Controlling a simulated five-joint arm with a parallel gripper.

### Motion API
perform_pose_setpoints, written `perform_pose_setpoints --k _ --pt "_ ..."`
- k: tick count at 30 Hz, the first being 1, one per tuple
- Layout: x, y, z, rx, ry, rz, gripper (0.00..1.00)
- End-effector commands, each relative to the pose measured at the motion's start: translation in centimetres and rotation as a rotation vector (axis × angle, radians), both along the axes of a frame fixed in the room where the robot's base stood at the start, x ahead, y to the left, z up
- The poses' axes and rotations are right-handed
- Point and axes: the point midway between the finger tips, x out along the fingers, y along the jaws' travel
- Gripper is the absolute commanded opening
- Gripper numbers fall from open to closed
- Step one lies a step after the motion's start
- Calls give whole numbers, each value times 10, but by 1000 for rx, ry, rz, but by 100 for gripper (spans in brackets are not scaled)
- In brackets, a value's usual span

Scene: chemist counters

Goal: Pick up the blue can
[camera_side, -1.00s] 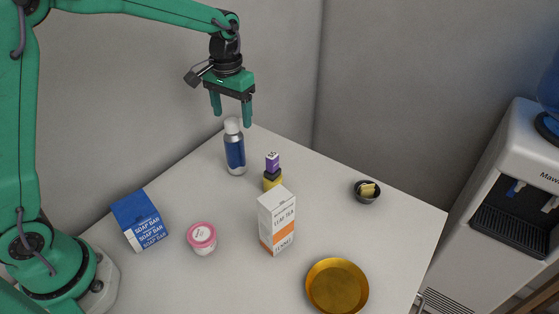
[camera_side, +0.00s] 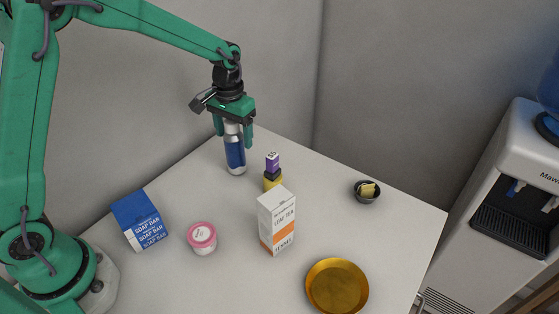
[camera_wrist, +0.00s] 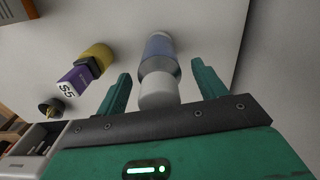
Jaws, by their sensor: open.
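The blue can (camera_side: 235,153) is a tall blue and silver can with a white top. It stands upright at the back left of the white counter. My gripper (camera_side: 234,139) is open, pointing down, with its fingers on either side of the can's upper part. In the wrist view the can (camera_wrist: 159,68) lies between the two fingertips of my gripper (camera_wrist: 165,82), with visible gaps on both sides. The gripper's palm hides part of the can's top in the side view.
Just right of the can stands a yellow object with a purple block (camera_side: 272,163) on top. A tea carton (camera_side: 277,222), pink-lidded jar (camera_side: 202,238), soap box (camera_side: 139,219), gold dish (camera_side: 337,287) and small dark bowl (camera_side: 366,192) are spread over the counter. A water dispenser (camera_side: 510,190) stands at right.

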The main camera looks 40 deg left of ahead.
Motion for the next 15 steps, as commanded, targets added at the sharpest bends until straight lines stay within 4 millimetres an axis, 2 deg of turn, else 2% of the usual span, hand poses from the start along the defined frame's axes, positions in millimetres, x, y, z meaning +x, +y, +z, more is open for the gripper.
perform_pose_setpoints --k 13,15 --pt "0 0 0 0 0 0 70" --pt "0 0 0 0 0 0 58"
